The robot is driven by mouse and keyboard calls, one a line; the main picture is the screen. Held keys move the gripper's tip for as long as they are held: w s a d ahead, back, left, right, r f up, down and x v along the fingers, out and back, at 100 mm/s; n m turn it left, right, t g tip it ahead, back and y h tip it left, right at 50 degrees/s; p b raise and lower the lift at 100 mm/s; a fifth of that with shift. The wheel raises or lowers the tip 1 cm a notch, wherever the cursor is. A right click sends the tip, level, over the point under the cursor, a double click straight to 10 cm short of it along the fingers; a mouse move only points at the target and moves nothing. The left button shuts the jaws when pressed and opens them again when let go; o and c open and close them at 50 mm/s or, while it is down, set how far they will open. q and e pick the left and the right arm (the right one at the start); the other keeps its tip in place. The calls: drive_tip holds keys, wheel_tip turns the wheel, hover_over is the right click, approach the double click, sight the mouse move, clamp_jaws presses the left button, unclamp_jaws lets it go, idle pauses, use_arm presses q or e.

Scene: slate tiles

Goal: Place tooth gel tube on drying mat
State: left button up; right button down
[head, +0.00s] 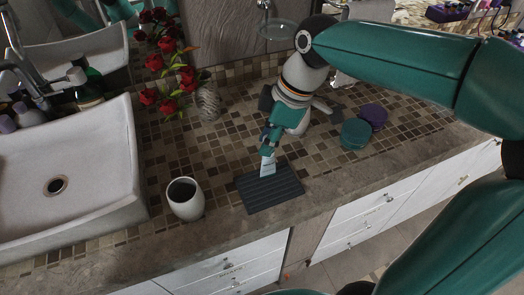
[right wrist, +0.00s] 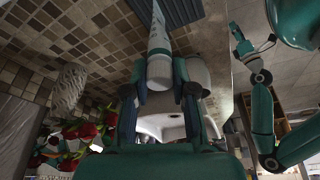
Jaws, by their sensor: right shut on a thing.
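The tooth gel tube (head: 268,166) is pale white and blue, held roughly upright over the back part of the drying mat in the head view. It also shows in the right wrist view (right wrist: 160,55), with its white end between the fingers. My right gripper (head: 269,148) is shut on the tube. I cannot tell whether the tube's lower end touches the mat. The drying mat (head: 272,195) is dark, ribbed and flat near the counter's front edge.
A white cup (head: 185,199) stands left of the mat. A sink (head: 70,170) lies at the far left. A patterned vase (head: 208,100) with red flowers stands behind. A teal tin (head: 355,134) and a purple tin (head: 373,116) are to the right. Counter right of the mat is clear.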

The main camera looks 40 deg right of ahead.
wheel_tip(320, 180, down, 3)
idle(0.3)
drive_tip(key=shift+f, duration=0.2)
drive_tip(key=c, duration=0.9)
unclamp_jaws()
drive_tip(key=shift+r, duration=0.1)
drive_tip(key=shift+c, duration=0.2)
drive_tip(key=shift+r, duration=0.15)
drive_tip(key=shift+r, duration=0.2)
drive_tip(key=v, duration=1.1)
drive_tip(key=shift+r+p, duration=0.25)
drive_tip(key=shift+p, duration=0.15)
